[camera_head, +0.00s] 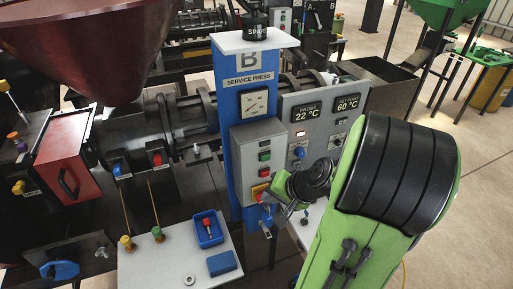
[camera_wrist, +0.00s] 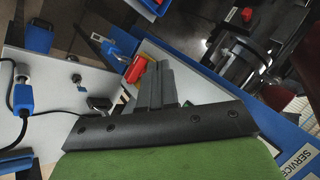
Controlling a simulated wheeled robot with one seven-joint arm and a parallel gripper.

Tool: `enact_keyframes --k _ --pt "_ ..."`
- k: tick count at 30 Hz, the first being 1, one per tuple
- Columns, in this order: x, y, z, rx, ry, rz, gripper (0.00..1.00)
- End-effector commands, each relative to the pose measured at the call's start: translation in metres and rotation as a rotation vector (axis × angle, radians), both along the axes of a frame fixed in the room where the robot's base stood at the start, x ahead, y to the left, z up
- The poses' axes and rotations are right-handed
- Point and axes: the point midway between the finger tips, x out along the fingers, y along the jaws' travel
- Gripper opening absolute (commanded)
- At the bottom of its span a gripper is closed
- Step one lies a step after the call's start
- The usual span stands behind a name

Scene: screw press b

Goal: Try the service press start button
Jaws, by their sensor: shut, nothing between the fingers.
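My gripper (camera_head: 270,191) is at the lower right of this box; contact cannot be told. In the wrist view its dark fingers (camera_wrist: 157,68) are together and empty, beside the red-and-yellow knob (camera_wrist: 135,68). The green button is not clearly visible there.
A display panel (camera_head: 313,112) reading 22 °C and 60 °C stands right of the column. A pale table (camera_head: 160,265) below holds a blue tray (camera_head: 208,240) and a blue block (camera_head: 221,263). A padlock-like item (camera_head: 265,228) hangs under the box. Red machinery (camera_head: 66,160) stands left.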

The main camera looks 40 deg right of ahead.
Motion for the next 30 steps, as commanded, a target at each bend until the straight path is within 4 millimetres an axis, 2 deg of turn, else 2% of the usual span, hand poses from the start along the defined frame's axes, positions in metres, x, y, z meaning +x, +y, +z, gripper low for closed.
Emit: enact_keyframes --k 1,3,6,18,22,30 --pt "-0.003 -0.016 0.002 0.047 -0.034 -0.070 0.00" --pt "-0.006 -0.032 0.004 0.091 -0.081 -0.143 0.00" --pt "-0.008 -0.046 0.005 0.126 -0.126 -0.203 0.00" --pt "-0.008 -0.050 0.005 0.133 -0.139 -0.219 0.00" --pt "0.003 -0.053 0.005 0.132 -0.137 -0.216 0.00" --pt "0.043 -0.064 0.005 0.132 -0.138 -0.215 0.00"
